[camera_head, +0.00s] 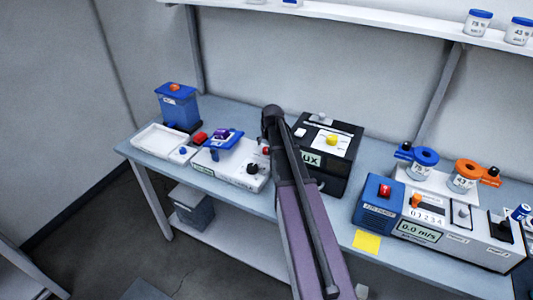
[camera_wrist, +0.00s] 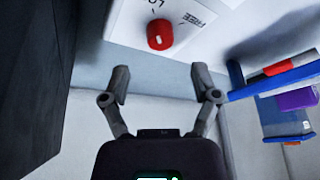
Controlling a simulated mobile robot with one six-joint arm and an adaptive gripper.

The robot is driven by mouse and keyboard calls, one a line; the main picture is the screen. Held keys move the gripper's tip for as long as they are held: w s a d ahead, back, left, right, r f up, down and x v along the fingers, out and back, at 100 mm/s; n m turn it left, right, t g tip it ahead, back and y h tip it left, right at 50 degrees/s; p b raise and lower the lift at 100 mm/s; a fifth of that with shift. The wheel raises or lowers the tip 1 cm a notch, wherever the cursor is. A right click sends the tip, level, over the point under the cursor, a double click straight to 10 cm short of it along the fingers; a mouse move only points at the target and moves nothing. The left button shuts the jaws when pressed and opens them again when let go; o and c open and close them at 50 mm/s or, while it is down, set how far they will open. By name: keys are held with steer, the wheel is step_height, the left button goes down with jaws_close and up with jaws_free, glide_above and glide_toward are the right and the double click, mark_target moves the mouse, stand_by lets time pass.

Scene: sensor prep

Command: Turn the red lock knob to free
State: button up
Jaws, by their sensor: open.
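The red lock knob (camera_wrist: 160,34) is round and sits on a white panel (camera_wrist: 128,22) near the top middle of the wrist view. A cut-off label beginning "LO" shows above it, and "FREE" is printed to its right. A small pale mark shows on the knob; which label it points to is unclear. My gripper (camera_wrist: 160,72) is open and empty, its two fingertips apart, below the knob in the picture and not touching it. In the head view a small part of the red knob (camera_head: 266,150) shows just left of my dark arm, which hides my gripper.
A black box with a yellow knob (camera_head: 332,140) stands right of my arm. A blue holder with a purple piece (camera_head: 222,134) is on the left of the white unit (camera_head: 230,170). A blue box with a red switch (camera_head: 380,205) stands farther right.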

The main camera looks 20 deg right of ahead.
mark_target(266, 149)
steer(key=shift+b+x, duration=2.4)
steer(key=shift+x, duration=0.55)
jaws_close()
